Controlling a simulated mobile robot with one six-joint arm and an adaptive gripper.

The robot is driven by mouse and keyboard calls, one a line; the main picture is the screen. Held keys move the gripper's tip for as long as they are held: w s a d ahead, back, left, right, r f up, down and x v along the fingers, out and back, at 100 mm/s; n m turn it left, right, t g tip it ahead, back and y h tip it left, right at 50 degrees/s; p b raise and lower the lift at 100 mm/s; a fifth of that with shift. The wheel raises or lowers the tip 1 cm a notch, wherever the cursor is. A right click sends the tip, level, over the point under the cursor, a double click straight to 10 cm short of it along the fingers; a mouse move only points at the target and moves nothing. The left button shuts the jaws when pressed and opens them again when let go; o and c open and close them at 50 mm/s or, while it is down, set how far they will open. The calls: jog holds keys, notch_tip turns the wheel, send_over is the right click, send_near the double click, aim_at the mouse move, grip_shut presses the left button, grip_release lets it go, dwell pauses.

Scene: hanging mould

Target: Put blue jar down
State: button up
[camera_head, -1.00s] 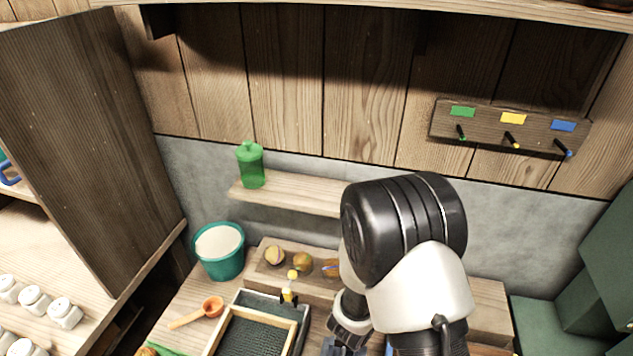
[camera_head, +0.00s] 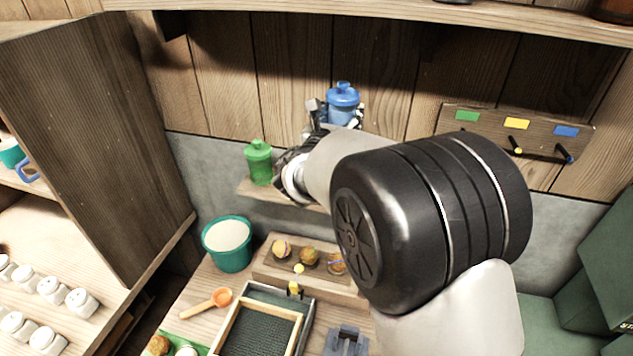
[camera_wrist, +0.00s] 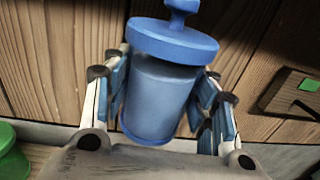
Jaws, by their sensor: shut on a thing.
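The blue jar (camera_head: 342,104) has a lid with a knob. It is held up in front of the wooden wall, above the small wall shelf (camera_head: 291,192). My gripper (camera_head: 335,113) is shut around its body. In the wrist view the blue jar (camera_wrist: 160,92) sits between the two fingers of my gripper (camera_wrist: 160,100), slightly tilted in the picture, with its base clear of any surface that I can see. A green jar (camera_head: 259,162) stands on the left end of the shelf; part of it shows in the wrist view (camera_wrist: 12,155). My arm hides the shelf's right part.
A peg rack (camera_head: 516,133) with green, yellow and blue labels hangs on the right wall. Below are a teal bucket (camera_head: 228,244), a wooden block with round things (camera_head: 262,268), a framed screen (camera_head: 255,335) and an orange scoop (camera_head: 218,297). A long shelf (camera_head: 400,14) runs overhead.

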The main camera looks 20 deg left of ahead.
notch_tip(320, 180, down, 19)
jog(key=b, duration=0.2)
jog(key=shift+r+b, duration=0.15)
jog(key=shift+b, duration=0.25)
jog(key=shift+f, duration=0.2)
jog(key=o, duration=1.4)
jog(key=shift+c, duration=0.2)
jog(key=shift+r, duration=0.2)
jog(key=s, duration=1.2)
jog(key=shift+p, duration=0.45)
